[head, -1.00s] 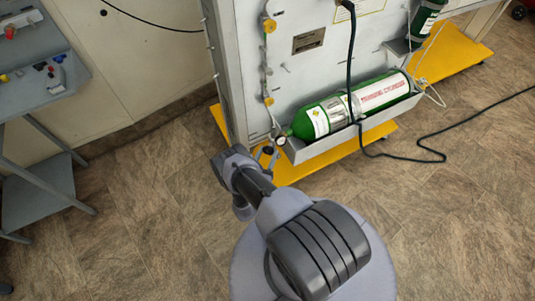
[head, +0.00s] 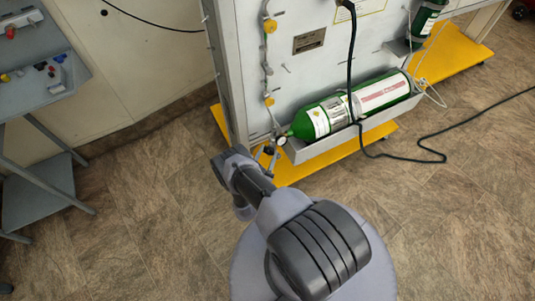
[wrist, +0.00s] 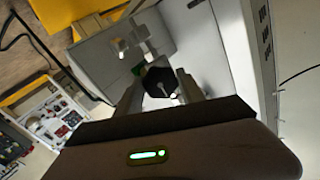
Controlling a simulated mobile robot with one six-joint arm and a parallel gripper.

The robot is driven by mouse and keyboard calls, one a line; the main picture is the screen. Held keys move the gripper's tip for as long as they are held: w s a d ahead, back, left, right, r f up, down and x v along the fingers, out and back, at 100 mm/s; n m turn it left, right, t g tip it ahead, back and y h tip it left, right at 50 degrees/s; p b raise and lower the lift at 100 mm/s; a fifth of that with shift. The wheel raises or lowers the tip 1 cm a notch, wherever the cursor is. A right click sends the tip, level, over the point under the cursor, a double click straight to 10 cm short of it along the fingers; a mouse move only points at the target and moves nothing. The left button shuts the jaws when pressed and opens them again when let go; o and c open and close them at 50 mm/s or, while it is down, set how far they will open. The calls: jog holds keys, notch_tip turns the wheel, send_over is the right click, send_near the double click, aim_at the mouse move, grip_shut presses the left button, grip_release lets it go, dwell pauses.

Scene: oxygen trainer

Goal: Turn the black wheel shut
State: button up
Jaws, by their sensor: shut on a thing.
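The black wheel (wrist: 158,82) shows in the middle of the wrist view, dark and many-sided, with a pale thin part across its lower right. My gripper (wrist: 158,88) has one finger on each side of it and is shut on it. In the head view, my gripper (head: 267,158) is at the left end of the green cylinder (head: 340,112), mostly hidden behind my arm. The cylinder lies in a grey tray (head: 345,140) low on the panel. A small round gauge (head: 281,140) sits by its left end.
A dark hose (head: 350,75) hangs in front of the cylinder and runs onto the floor at the right. Yellow base plates (head: 290,173) stick out under the panel. A grey bench (head: 45,85) stands at the left. The floor between is clear.

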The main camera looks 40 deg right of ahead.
jog(key=o, duration=1.4)
jog(key=shift+c, duration=0.2)
jog(key=v, duration=1.7)
jog(key=shift+a, duration=0.25)
jog(key=shift+r, duration=0.1)
